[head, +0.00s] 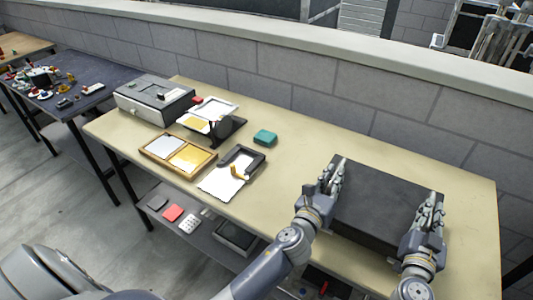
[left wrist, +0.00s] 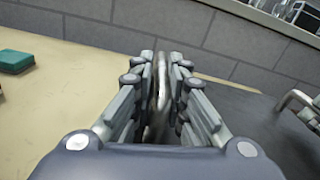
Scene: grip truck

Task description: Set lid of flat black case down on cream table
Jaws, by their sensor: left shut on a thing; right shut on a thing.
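The flat black case lid (head: 386,196) is a dark flat panel at the right end of the cream table (head: 290,165). My left gripper (head: 335,172) is shut on the lid's left edge. My right gripper (head: 432,212) is shut on the lid's right edge. I cannot tell whether the lid rests on the case or table or is slightly raised; what lies under it is hidden.
A teal block (head: 265,137) lies left of the lid. A wooden tray (head: 178,155), a black frame with white sheets (head: 232,172) and a grey box (head: 153,98) stand farther left. A low block wall (head: 330,100) runs behind the table. Bare tabletop lies between the teal block and lid.

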